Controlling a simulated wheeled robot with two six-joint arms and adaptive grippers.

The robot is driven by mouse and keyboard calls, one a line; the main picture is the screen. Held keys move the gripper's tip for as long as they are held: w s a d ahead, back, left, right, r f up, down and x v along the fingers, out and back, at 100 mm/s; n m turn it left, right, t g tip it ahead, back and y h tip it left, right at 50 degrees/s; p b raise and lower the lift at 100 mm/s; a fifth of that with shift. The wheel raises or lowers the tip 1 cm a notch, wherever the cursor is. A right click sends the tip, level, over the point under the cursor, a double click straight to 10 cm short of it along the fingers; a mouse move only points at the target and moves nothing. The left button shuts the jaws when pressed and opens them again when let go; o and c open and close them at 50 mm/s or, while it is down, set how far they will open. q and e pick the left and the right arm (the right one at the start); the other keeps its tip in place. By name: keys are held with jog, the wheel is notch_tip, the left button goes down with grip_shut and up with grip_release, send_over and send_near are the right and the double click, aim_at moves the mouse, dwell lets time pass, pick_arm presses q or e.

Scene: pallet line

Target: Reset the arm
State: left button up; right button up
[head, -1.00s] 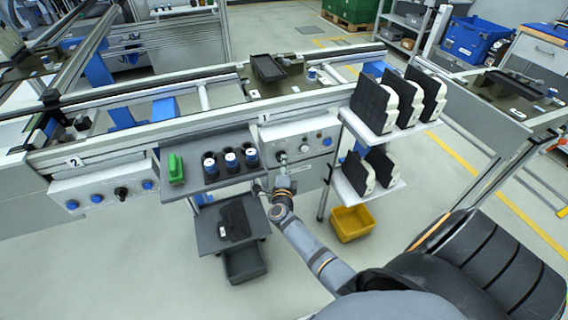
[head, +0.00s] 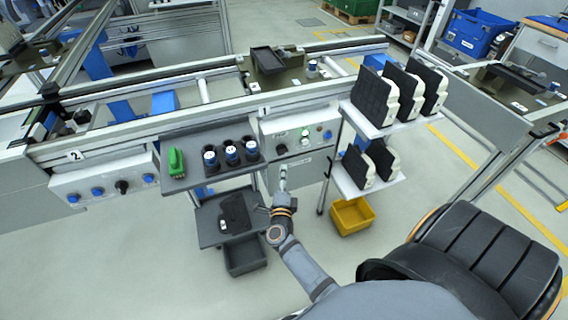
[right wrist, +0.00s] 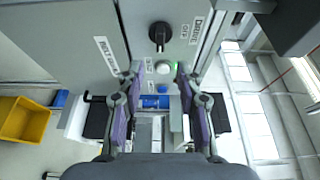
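My right arm (head: 300,262) reaches up from the lower middle of the head view. Its gripper (head: 282,178) is below the control panel marked 1 (head: 272,150), apart from the panel's controls as far as I can tell. In the right wrist view the two fingers of the right gripper (right wrist: 159,72) are spread with nothing held between them. Beyond them are a black rotary knob (right wrist: 159,36) and a pale button (right wrist: 162,73). In the head view this panel shows a greenish light (head: 305,132). My left gripper is in neither view.
A grey shelf (head: 190,184) with a green object (head: 176,162) and several dark cylinders is left of the gripper. A lower tray (head: 210,240) is below it. A rack (head: 378,130) with black-and-white parts and a yellow bin (head: 352,216) are on the right.

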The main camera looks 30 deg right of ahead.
jog(key=v, duration=0.3)
dwell(0.5)
jog(key=s+a+f+n+g+y+p, duration=0.1)
jog(key=s+a+f+n+y, duration=0.15)
jog(key=f+n, duration=0.4)
jog(key=s+a+f+n+g+y+p, duration=0.15)
jog(key=s+f+n+y, duration=0.25)
jog(key=f, duration=0.5)
jog(key=s+a+f+n+g+y, duration=0.1)
jog(key=s+a+f+n+y, duration=0.2)
jog(key=f+n, duration=0.35)
jog(key=s+d+f+n+g, duration=0.2)
jog(key=s+f, duration=0.3)
jog(key=s, duration=0.4)
jog(key=s+d+f+n+g+p, duration=0.1)
jog(key=s+f+n+g, duration=0.3)
jog(key=s, duration=0.6)
jog(key=s+d+f+n+g, duration=0.2)
jog(key=s+f+g, duration=0.2)
jog(key=s, duration=0.6)
notch_tip(320, 180, down, 2)
jog(key=shift+s+d+f+n+p, duration=0.1)
jog(key=shift+s+d+n+p, duration=0.1)
jog(key=shift+d+n+p, duration=0.15)
